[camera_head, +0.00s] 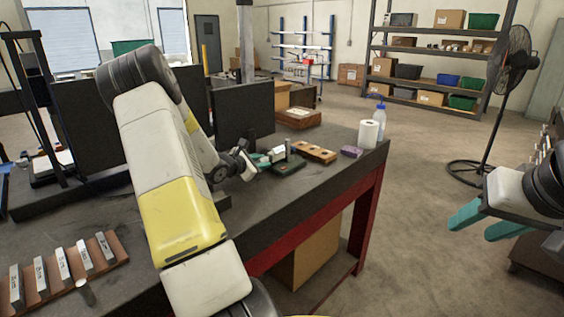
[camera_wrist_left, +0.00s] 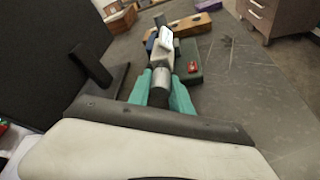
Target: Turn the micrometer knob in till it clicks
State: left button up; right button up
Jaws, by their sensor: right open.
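The micrometer stands in a dark green base (camera_head: 289,167) on the bench; in the left wrist view its body (camera_wrist_left: 160,56) is pale grey with a white piece (camera_wrist_left: 166,38) on top. Its silver cylindrical knob (camera_wrist_left: 160,84) points towards my left wrist camera. My left gripper (camera_head: 262,159) reaches the micrometer from the left. In the left wrist view its teal fingers flank the knob closely on both sides and look shut on it. My right gripper (camera_head: 482,221) is open and empty, off to the right, away from the bench.
A wooden block with holes (camera_head: 314,152), a purple block (camera_head: 351,151), a paper roll (camera_head: 368,135) and a bottle (camera_head: 380,116) stand beyond the micrometer. Dark panels (camera_head: 243,110) rise behind my left arm. A rack of labelled metal blocks (camera_head: 112,251) lies at the near left.

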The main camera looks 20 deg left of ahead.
pick_arm(q)
jog(key=o, duration=0.4)
jog(key=shift+c, duration=0.2)
jog(key=v, duration=0.8)
jog(key=shift+w, duration=0.1)
